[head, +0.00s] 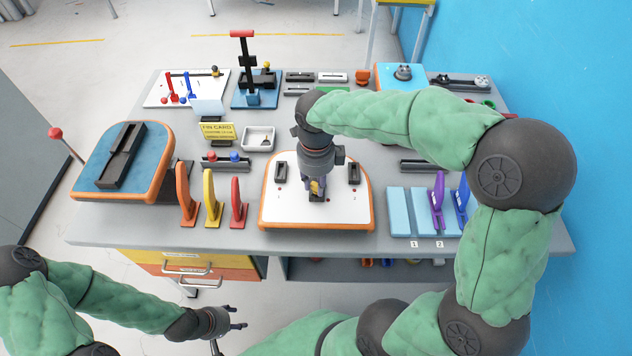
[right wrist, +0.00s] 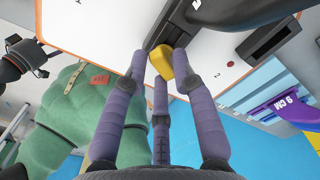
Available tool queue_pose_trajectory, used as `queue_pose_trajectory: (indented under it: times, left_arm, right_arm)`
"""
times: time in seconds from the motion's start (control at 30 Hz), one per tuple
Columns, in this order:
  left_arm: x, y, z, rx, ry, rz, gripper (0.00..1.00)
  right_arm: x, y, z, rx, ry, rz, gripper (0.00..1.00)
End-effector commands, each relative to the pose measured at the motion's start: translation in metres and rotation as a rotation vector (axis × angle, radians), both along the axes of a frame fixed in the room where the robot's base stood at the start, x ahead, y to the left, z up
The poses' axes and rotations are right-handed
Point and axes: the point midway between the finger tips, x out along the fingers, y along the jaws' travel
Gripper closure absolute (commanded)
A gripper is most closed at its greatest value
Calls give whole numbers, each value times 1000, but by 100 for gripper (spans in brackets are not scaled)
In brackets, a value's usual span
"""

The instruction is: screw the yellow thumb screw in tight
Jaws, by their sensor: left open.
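The yellow thumb screw (right wrist: 183,69) shows in the right wrist view between the purple fingertips of my right gripper (right wrist: 162,68), which close around it. It sits at the dark slotted box (right wrist: 168,32) on the white board. In the head view my right gripper (head: 316,186) points down at the middle of the white board with orange sides (head: 285,215); its fingers hide most of the screw and box there. My left gripper (head: 238,317) is open and empty, low in front of the bench. How deep the screw sits is hidden.
Orange, yellow and red fins (head: 212,200) stand left of the board. Purple and blue fins (head: 437,203) stand in a light blue rack at right. A blue board (head: 155,150) lies at far left. A white dish (head: 258,139) and yellow card (head: 217,130) stand behind.

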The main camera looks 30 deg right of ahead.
Motion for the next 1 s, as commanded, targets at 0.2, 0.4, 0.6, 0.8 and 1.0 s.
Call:
queue_pose_trajectory:
  times: [0.2,0.4,0.6,0.8,1.0]
  left_arm:
    - [0,0,0,0,0,0,49]
    - [0,0,1,0,0,0,49]
    - [0,0,12,0,0,0,49]
    - [0,0,25,0,0,0,49]
    - [0,0,38,0,0,0,49]
  right_arm:
    - [0,-1,0,-1,-2,1,51]
    - [0,0,0,-1,2,2,51]
    - [-1,0,13,-1,3,3,51]
    - [-1,0,31,-1,3,3,51]
    - [-1,0,47,0,2,3,51]
